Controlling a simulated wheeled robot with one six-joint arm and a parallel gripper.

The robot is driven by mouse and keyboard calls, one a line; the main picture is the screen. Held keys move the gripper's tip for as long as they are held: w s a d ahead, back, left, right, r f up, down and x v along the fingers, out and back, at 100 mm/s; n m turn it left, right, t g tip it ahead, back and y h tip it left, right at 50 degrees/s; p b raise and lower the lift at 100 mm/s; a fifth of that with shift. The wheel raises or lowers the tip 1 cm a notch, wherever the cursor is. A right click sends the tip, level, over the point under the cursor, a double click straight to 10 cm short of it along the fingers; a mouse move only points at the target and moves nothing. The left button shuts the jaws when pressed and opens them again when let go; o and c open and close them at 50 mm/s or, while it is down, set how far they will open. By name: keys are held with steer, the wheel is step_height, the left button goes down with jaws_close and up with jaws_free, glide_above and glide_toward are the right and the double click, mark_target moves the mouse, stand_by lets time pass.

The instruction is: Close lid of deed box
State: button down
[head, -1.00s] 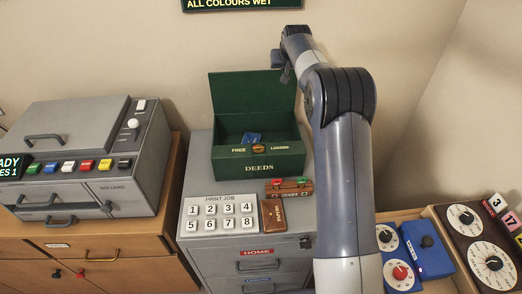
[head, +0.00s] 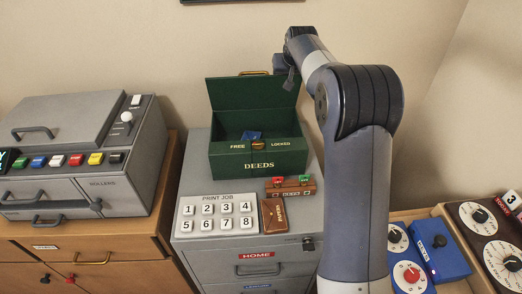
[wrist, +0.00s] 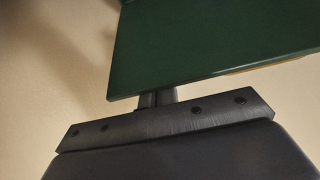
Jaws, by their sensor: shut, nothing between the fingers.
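The dark green deed box (head: 230,164) stands on the grey cabinet, with "DEEDS" on its front. Its lid (head: 245,95) is open and stands up roughly upright at the back, with a bit of brass (head: 254,73) showing above its top edge. My gripper (wrist: 156,98) is shut and empty. In the wrist view the lid (wrist: 210,40) covers its fingertips; whether they touch it I cannot tell. In the head view my wrist is at the lid's upper right corner, and the fingers are not clear there.
A small blue item (head: 251,135) lies inside the box. On the cabinet in front are a number keypad (head: 216,215), a brown tag (head: 273,215) and a small switch block (head: 290,188). A grey machine (head: 75,150) stands left. Blue dial boxes (head: 440,252) lie at right.

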steer(key=shift+s+f+b, duration=0.55)
steer(key=shift+s+b, duration=1.3)
steer(key=shift+s, duration=0.5)
step_height(320, 180, up, 8)
steer(key=p, duration=0.7)
step_height(320, 180, down, 8)
steer(key=w+b, duration=0.1)
steer(key=b, duration=0.4)
steer(key=shift+w+r+b, duration=0.2)
steer(key=shift+r+b, duration=0.05)
steer(key=shift+b, duration=0.1)
